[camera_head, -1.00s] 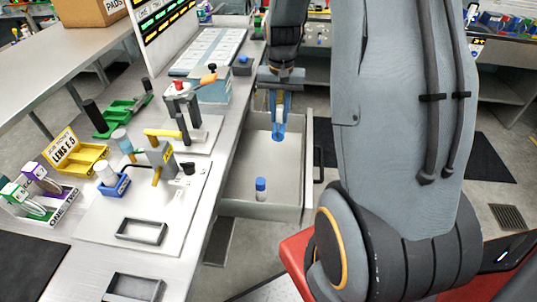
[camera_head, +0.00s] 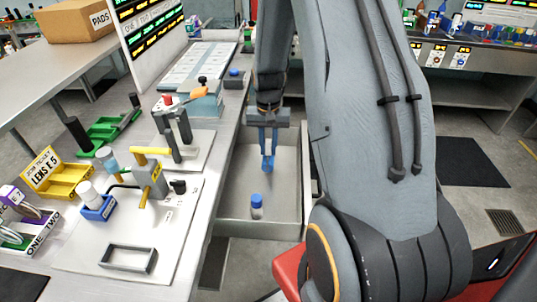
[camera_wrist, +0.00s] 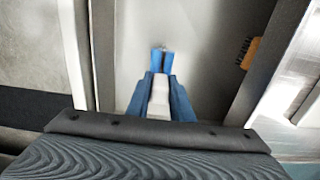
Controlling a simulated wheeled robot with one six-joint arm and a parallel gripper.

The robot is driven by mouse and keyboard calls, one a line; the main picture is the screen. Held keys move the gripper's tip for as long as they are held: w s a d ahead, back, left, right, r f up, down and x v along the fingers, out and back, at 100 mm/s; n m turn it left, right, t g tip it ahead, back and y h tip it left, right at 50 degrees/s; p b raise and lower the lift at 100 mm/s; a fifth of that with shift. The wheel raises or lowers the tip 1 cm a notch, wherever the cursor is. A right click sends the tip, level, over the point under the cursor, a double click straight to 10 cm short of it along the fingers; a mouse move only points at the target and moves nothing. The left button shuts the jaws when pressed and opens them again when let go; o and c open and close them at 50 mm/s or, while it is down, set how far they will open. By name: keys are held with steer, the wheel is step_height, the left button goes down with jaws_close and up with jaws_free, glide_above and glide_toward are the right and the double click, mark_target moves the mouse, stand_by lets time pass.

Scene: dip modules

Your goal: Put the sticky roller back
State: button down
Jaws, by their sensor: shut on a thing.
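My gripper (camera_head: 268,160) has blue fingers that point down into the open drawer (camera_head: 262,228). In the wrist view it is shut on a pale white thing (camera_wrist: 160,95), possibly the sticky roller. A blue part (camera_wrist: 162,60) shows at the fingertips, and I cannot tell whether it belongs to the held thing. The head view mostly hides the held thing. A small white cylinder with a blue top (camera_head: 257,207) stands upright in the drawer, in front of my gripper and apart from it. A white roller-like cylinder (camera_head: 90,193) sits in a blue holder (camera_head: 101,209) on the bench.
An orange brush (camera_wrist: 250,54) lies by the drawer's side wall in the wrist view. The bench left of the drawer carries a fixture with yellow handles (camera_head: 150,176), a yellow tray (camera_head: 68,181) and a grey frame (camera_head: 128,258). Much of the drawer floor is bare.

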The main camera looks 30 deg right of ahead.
mark_target(268, 155)
steer(key=shift+f+p, duration=0.45)
steer(key=shift+f, duration=1.35)
steer(key=shift+f, duration=0.1)
steer(key=c, duration=1.6)
jaws_free()
steer(key=shift+o, duration=0.2)
step_height(268, 155, up, 11)
steer(key=b, duration=0.3)
steer(key=shift+a+r, duration=0.15)
steer(key=shift+r, duration=0.45)
steer(key=s+a+r+n+t, duration=0.1)
steer(key=s+a+r+n, duration=0.2)
steer(key=s+a, duration=1.1)
steer(key=s+n, duration=0.1)
steer(key=n, duration=0.2)
steer(key=shift+a+r+n, duration=0.2)
steer(key=shift+a+n, duration=0.15)
steer(key=shift+n, duration=0.05)
